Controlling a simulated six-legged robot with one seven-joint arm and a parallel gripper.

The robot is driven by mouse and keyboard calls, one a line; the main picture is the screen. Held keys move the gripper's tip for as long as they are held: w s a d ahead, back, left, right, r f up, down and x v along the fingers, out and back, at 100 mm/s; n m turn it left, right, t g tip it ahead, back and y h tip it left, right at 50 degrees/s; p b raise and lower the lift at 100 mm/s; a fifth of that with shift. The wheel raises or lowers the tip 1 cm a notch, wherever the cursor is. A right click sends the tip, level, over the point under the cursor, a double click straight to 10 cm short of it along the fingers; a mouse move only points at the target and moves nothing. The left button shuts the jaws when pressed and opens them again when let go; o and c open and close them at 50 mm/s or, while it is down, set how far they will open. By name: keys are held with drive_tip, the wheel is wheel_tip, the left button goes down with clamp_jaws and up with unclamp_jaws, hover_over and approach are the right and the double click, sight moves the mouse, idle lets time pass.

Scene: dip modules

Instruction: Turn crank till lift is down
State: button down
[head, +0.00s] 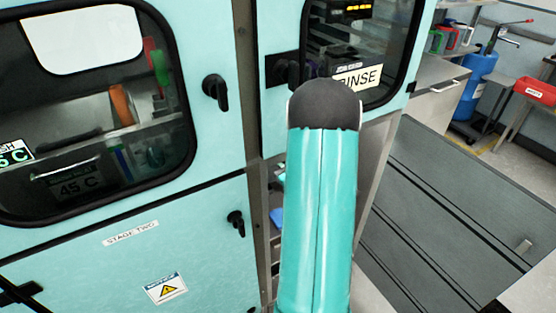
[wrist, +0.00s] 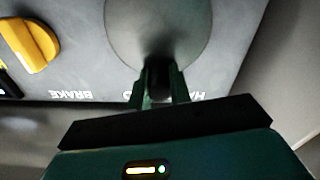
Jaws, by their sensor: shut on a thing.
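In the wrist view, my gripper (wrist: 159,88) is shut on a short dark handle (wrist: 159,76), with one green finger on each side of it. The handle stands in front of a round grey disc (wrist: 158,28) on a grey panel. I take the disc and handle to be the crank. The lift is not identifiable in either view. In the head view my own teal arm fills the middle, and the gripper and crank are not visible there.
A yellow knob (wrist: 30,45) sits left of the disc, above upside-down "BRAKE" lettering. Teal cabinets with dark windows (head: 95,115) and a "RINSE" sign (head: 358,77) stand close ahead. A blue drum (head: 473,95) and a red tray (head: 537,90) are at far right.

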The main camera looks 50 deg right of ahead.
drive_tip(key=shift+s+d+f+m, duration=0.15)
drive_tip(key=shift+d+m, duration=0.25)
drive_tip(key=shift+m, duration=0.65)
drive_tip(key=shift+s+d+f+m, duration=0.15)
drive_tip(key=shift+d+m, duration=0.25)
drive_tip(key=shift+m, duration=0.6)
drive_tip(key=shift+s+d+m, duration=0.15)
drive_tip(key=shift+d+m, duration=0.25)
drive_tip(key=shift+m, duration=0.65)
drive_tip(key=c, duration=1.3)
unclamp_jaws()
drive_tip(key=v, duration=1.4)
drive_tip(key=shift+w, duration=0.1)
